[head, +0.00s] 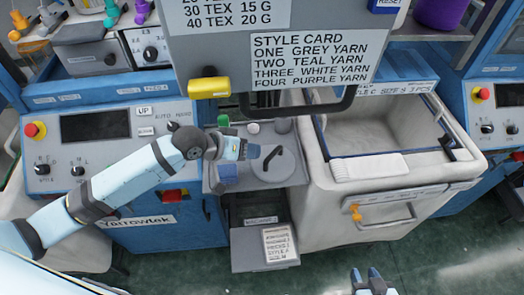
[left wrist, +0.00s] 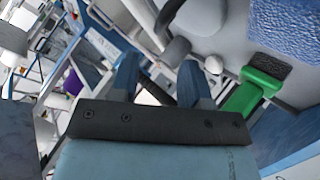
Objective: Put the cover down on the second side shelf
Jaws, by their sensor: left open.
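A round grey cover (head: 280,172) with a black bar handle (head: 271,157) lies on a grey side shelf (head: 295,197) between the blue machine and the white bin. My left gripper (head: 253,151) is open just left of the handle; I cannot tell whether it touches it. In the left wrist view the open fingers (left wrist: 158,82) are spread, with a dark bar behind them. My right gripper (head: 366,273) is low in front of the bin, its fingers apart and empty. A lower shelf (head: 245,262) sticks out below, with a printed card on it.
The white bin (head: 325,200) stands to the right. A style card sign (head: 315,60) hangs above.

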